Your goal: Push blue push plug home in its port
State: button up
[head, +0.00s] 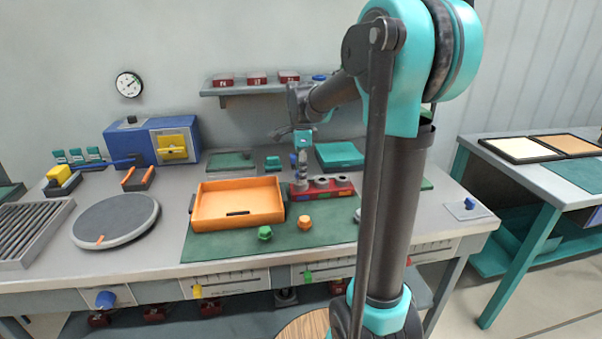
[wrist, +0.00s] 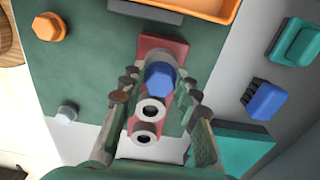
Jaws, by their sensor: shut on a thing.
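The red port block (head: 335,190) stands on the green mat, with round pale-rimmed ports in a row. In the wrist view two open ports, one (wrist: 151,111) and another (wrist: 146,138), show below the blue push plug (wrist: 159,79). The blue plug has a hexagonal head and sits between the fingers of my gripper (wrist: 160,76), over the block's far end in that view. In the head view my gripper (head: 302,172) points down at the block's left end and hides the plug. My gripper is shut on the plug. How deep the plug sits cannot be told.
An orange tray (head: 237,220) stands left of the block. A green knob (head: 264,232) and an orange knob (head: 305,222) lie in front. A blue part (wrist: 267,100) and teal part (wrist: 294,42) stand behind. A round grey turntable (head: 115,219) is at left.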

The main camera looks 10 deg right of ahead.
jog(key=shift+f, duration=0.3)
jog(key=o, duration=1)
